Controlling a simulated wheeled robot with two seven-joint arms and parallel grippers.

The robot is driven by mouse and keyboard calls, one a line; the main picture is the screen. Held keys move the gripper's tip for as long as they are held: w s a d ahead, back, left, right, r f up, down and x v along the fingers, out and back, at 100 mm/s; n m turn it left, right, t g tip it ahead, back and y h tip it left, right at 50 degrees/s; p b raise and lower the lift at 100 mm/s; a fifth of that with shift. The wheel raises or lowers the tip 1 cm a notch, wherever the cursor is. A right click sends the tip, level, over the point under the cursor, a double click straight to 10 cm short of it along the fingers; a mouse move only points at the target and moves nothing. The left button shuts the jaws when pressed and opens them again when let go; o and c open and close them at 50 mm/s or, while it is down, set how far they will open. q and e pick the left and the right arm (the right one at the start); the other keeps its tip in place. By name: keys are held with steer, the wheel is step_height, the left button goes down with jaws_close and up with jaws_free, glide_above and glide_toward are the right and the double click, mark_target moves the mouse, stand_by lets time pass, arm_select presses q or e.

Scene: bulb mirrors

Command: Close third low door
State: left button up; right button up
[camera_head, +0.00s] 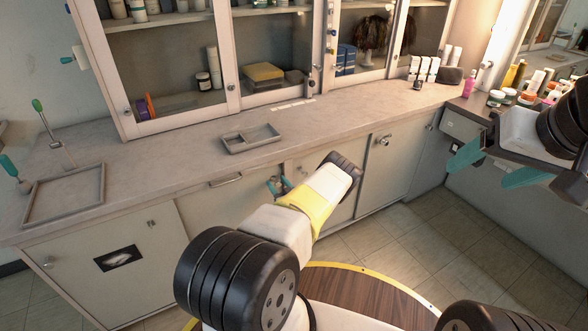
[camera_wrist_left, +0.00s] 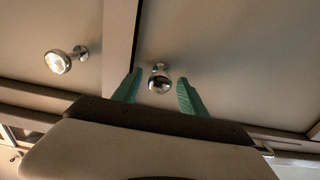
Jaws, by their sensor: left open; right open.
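The low doors run in a row under the counter in the head view: a left door (camera_head: 125,285) with a dark label, a panel (camera_head: 215,215) below a bar handle, a part hidden behind my left arm, and a right door (camera_head: 392,165) with a round knob (camera_head: 385,140). I cannot tell which counts as third, nor how far any stands ajar. My left gripper (camera_head: 278,185) is open at the cabinet front. In the left wrist view a round knob (camera_wrist_left: 159,80) shows between its fingers; contact is unclear. A second knob (camera_wrist_left: 58,62) is on the panel to the left. My right gripper (camera_head: 490,160) is open and empty.
The counter (camera_head: 180,165) holds a small grey tray (camera_head: 250,138) and a larger tray (camera_head: 65,195). Glass-fronted cabinets (camera_head: 165,75) stand above it. Bottles and jars (camera_head: 520,95) crowd the right side. The tiled floor (camera_head: 440,235) before the right doors is clear.

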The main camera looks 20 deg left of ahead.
arm_select(q)
steer(key=v, duration=0.7)
steer(key=shift+s+d, duration=0.25)
